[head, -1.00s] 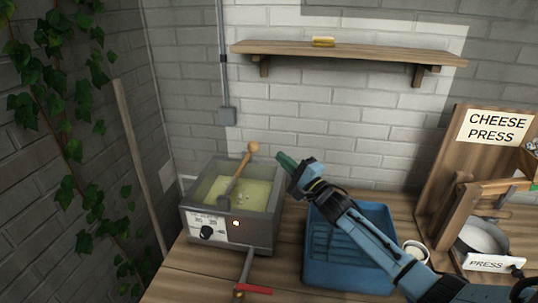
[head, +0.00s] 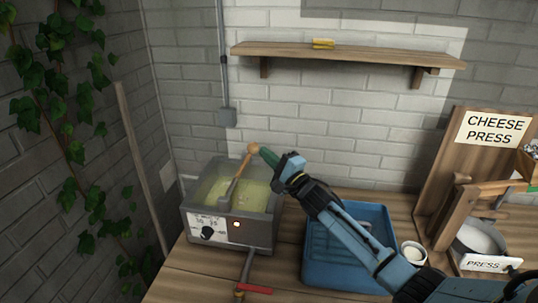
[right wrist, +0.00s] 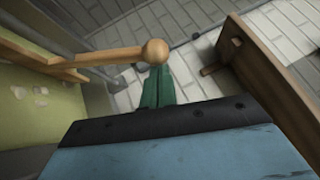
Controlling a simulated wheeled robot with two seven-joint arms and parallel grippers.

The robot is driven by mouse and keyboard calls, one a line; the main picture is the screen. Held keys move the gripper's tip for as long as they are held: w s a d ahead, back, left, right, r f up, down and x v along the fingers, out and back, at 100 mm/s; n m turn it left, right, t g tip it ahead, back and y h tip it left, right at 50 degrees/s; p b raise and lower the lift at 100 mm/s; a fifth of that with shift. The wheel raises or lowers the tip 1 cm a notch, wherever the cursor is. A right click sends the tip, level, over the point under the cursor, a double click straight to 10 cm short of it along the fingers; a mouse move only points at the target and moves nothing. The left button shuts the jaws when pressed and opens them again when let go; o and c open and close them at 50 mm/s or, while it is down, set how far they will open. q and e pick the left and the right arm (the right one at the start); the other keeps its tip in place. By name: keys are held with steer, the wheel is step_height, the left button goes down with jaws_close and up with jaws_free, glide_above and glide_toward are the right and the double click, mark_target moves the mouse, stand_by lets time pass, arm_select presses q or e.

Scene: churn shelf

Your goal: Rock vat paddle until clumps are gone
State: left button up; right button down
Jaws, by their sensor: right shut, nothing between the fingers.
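The grey metal vat (head: 232,232) stands on the left of the wooden table, holding pale yellow-green liquid (head: 253,194). Pale clumps (right wrist: 30,92) show in the liquid in the right wrist view. The wooden paddle (head: 241,169) leans up out of the vat, its round knob at the top right. In the right wrist view the paddle's knob (right wrist: 155,51) is just beyond my green fingertips. My right gripper (head: 264,154) is shut and empty, its tips at or right beside the knob; I cannot tell whether they touch. My left gripper is not in view.
A blue tray (head: 312,268) sits right of the vat under my right arm. A white cup (head: 414,253) and the wooden cheese press (head: 455,213) stand further right. A red-handled tap (head: 253,288) sticks out in front of the vat. A wall shelf (head: 345,55) hangs above.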

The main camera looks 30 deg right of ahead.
steer(key=w+a+r+n+p, duration=0.1)
steer(key=w+a+r+p, duration=0.2)
steer(key=w+a, duration=0.4)
steer(key=shift+w+a+r+g, duration=0.15)
steer(key=shift+a+r+g, duration=0.35)
steer(key=shift+a, duration=0.4)
steer(key=shift+r, duration=0.1)
